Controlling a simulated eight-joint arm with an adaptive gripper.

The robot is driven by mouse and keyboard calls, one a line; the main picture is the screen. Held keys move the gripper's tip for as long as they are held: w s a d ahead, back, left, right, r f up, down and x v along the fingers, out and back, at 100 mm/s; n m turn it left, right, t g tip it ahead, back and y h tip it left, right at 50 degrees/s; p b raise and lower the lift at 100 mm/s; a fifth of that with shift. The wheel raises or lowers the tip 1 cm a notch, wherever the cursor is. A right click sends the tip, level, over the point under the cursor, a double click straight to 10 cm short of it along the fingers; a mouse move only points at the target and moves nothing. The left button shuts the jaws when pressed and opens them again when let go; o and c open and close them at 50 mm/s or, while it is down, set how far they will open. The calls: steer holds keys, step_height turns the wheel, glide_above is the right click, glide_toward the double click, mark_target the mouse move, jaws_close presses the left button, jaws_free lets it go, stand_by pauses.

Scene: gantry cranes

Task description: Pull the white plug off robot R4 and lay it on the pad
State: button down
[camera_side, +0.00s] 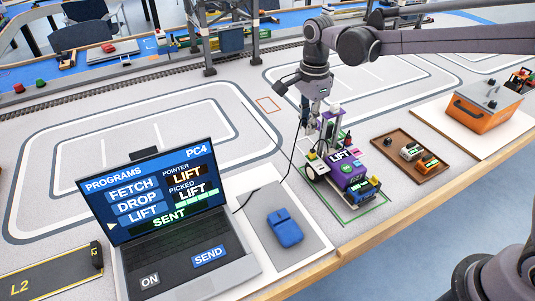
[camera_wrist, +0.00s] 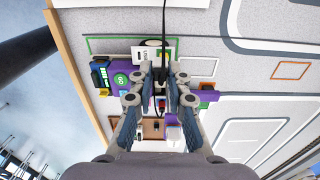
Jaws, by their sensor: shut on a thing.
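The small robot, purple and dark with a LIFT label (camera_side: 345,156), stands inside a green outline on the table. In the wrist view its purple body with a green round mark (camera_wrist: 120,80) is partly behind my fingers. I cannot read R4 on it. My gripper (camera_side: 317,112) is above the robot, at its back part, pointing down. In the wrist view my gripper (camera_wrist: 162,84) is shut around the end of a black cable (camera_wrist: 163,25). The white plug at the cable's end is mostly hidden between the fingers; I cannot tell whether it is still seated.
A brown tray (camera_side: 385,142) with small blocks and an orange box (camera_side: 482,105) stand to the right. I cannot tell which surface is the pad.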

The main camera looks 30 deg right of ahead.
glide_above(259, 177)
steer(key=shift+s, duration=0.1)
stand_by(1.0)
steer(key=shift+f, duration=8.1)
steer(key=shift+f, duration=0.6)
steer(key=c, duration=1.2)
jaws_free()
steer(key=shift+r, duration=0.15)
